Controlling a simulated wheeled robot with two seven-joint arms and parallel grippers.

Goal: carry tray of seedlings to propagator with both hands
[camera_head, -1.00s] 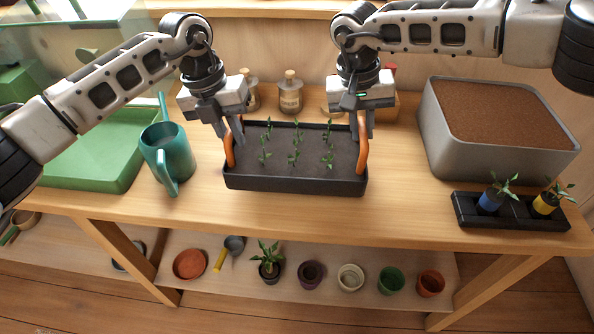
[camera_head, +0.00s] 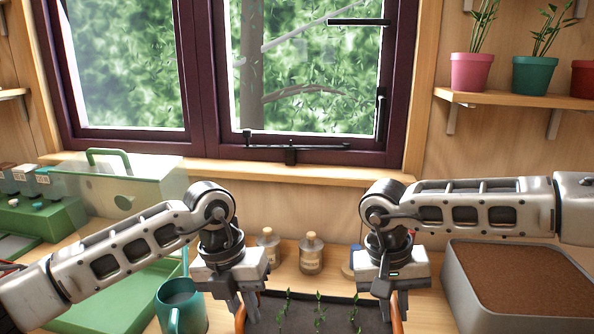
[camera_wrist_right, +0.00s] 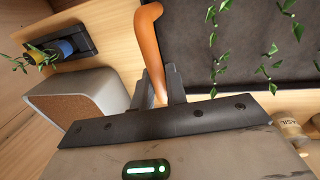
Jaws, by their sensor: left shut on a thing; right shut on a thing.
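The black seedling tray (camera_head: 335,318) with dark soil and small green seedlings is at the bottom edge of the head view, its near part cut off. My left gripper (camera_head: 243,308) is shut on the tray's left orange handle (camera_head: 240,320). My right gripper (camera_head: 392,302) is shut on the right orange handle (camera_head: 398,318); the right wrist view shows this handle (camera_wrist_right: 147,40) between the fingers. I cannot tell whether the tray touches the bench. At left are a green open base (camera_head: 130,300) and, behind it, a clear cover (camera_head: 125,185) with a green handle, apparently the propagator.
A teal watering can (camera_head: 181,312) stands between the green base and my left gripper. Glass bottles (camera_head: 311,254) stand behind the tray. A grey soil bin (camera_head: 465,300) is at right. The window (camera_head: 260,80) and a shelf of pots (camera_head: 520,97) are above.

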